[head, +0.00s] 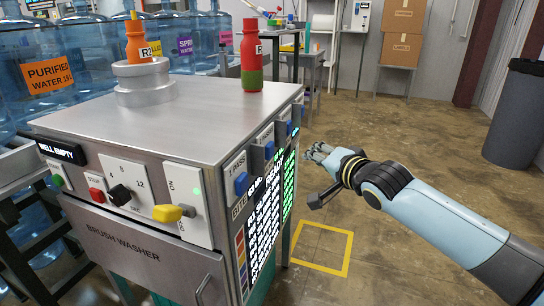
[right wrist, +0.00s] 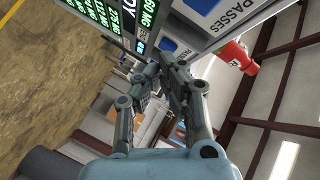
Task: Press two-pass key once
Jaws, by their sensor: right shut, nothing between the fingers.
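The brush washer (head: 140,205) stands at the left, with a column of keys and displays on its right side face. The nearest blue key (head: 241,183) sits under a "1 PASS" label. A second blue key (head: 269,150) sits farther along; its label is too small to read. In the right wrist view, a blue key (right wrist: 201,5) adjoins a label ending in "PASSES", its number cut off. My right gripper (head: 314,151) is shut and empty, to the right of the panel. Its fingertips (right wrist: 165,58) appear close in front of the panel; contact cannot be told.
Blue water jugs (head: 40,75) line the left. A yellow floor square (head: 335,250) lies below my right arm. A grey bin (head: 515,115) stands right; the floor between is clear.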

